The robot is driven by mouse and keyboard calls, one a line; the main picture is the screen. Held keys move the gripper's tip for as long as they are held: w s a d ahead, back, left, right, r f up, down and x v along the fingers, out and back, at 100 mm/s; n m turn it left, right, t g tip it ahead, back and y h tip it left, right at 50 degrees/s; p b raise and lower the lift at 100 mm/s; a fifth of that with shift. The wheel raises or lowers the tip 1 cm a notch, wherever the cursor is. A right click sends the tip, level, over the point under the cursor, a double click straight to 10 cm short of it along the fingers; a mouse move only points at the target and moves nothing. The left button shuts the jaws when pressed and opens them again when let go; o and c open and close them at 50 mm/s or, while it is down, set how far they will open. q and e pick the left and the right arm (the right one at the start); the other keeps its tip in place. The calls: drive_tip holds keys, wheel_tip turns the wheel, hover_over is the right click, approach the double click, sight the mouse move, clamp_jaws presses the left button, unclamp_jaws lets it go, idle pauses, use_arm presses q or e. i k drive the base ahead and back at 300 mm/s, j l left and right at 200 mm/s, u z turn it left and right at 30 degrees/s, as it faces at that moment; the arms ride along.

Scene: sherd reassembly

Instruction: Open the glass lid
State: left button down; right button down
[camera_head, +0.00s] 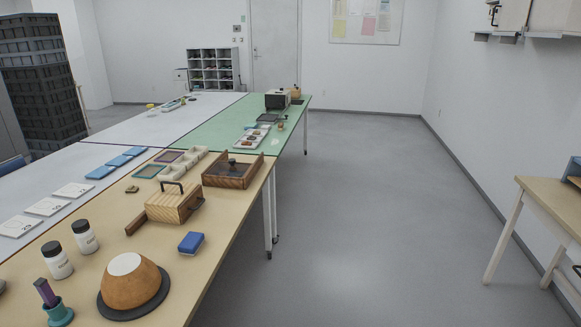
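A low wooden box (233,182) stands near the right edge of the wood-topped table. A dark, see-through-looking panel with a black knob (232,161) lies inside its rim; this looks like the glass lid, and it appears to be in place on the box. The inside of the box cannot be made out. Neither of my grippers is in view.
A wooden block-like box with dark handles (172,206) stands in front. Nearer are a blue block (191,242), an orange-brown bowl (131,287) and two white jars (84,236). Small trays (150,171) lie behind-left. The floor right of the table is clear.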

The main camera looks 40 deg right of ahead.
sight(231, 162)
drive_tip(key=z, duration=1.05)
drive_tip(key=i+l, duration=0.35)
drive_tip(key=i, duration=0.15)
